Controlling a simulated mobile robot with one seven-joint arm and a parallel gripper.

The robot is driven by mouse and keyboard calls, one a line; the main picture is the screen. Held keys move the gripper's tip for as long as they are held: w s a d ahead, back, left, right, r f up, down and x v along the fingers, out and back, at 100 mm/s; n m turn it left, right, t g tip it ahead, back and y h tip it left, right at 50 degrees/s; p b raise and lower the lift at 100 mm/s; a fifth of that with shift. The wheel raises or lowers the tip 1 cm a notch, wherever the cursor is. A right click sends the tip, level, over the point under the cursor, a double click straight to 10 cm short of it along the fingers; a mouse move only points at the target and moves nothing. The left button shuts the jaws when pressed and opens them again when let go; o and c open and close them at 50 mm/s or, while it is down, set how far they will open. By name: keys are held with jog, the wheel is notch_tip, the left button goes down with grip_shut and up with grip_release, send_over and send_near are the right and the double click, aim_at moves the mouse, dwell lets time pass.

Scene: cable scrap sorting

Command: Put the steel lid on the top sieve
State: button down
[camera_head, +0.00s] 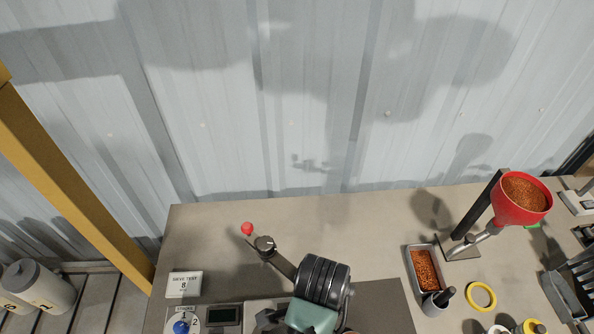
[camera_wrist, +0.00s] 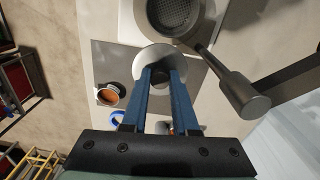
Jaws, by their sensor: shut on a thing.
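In the wrist view, my gripper (camera_wrist: 160,76) has its two blue fingers closed on the small dark knob of the steel lid (camera_wrist: 143,63), a pale round disc. The lid is off the sieve, just below and left of it in the picture. The top sieve (camera_wrist: 183,14) is a round grey pan with dark mesh showing inside. It is open and cut off by the upper edge. The lid's height above it is hard to judge. In the head view, my arm hides the sieve and lid, and my fingers cannot be made out.
A dark clamp arm with a thick end (camera_wrist: 243,95) reaches out right of the sieve. A red ball knob (camera_head: 247,229) stands behind my arm. A metal tray of copper granules (camera_head: 409,257), a red funnel (camera_head: 511,208) and a yellow ring (camera_head: 493,296) lie to the right.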

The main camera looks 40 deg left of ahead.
jog(key=s+a+r+m+p, duration=0.4)
jog(key=s+a+r, duration=0.1)
jog(key=r, duration=0.1)
jog(key=shift+s+f+b, duration=0.2)
jog(key=shift+f+b, duration=0.1)
jog(key=shift+f, duration=4.75)
jog(key=shift+p, duration=0.3)
jog(key=c, duration=0.6)
grip_release()
